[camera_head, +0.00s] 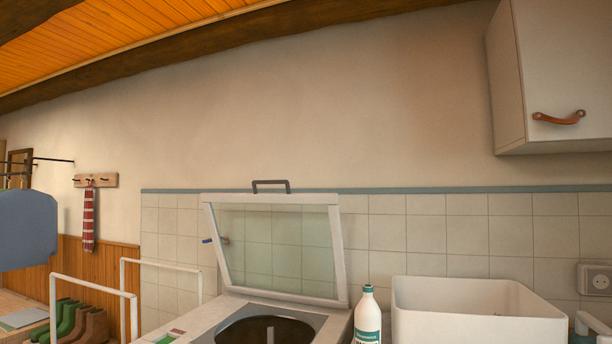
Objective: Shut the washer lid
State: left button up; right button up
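The washer lid (335,240) stands raised and tilted slightly back, a white frame around a clear glass pane. A dark handle (271,183) sits on its top edge. The washer (222,318) below is a top loader with its round dark drum opening (266,332) uncovered. The washer's front part is cut off by the bottom of the picture. Neither of my grippers shows in the head view.
A white bottle with a green cap (367,318) stands just right of the lid. A white basin (478,328) is farther right. A wall cabinet (556,75) hangs at upper right. White rails (94,288) and boots (75,322) are at left.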

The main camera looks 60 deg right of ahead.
aim_at(332, 200)
jog(key=k, duration=0.15)
jog(key=z, duration=1)
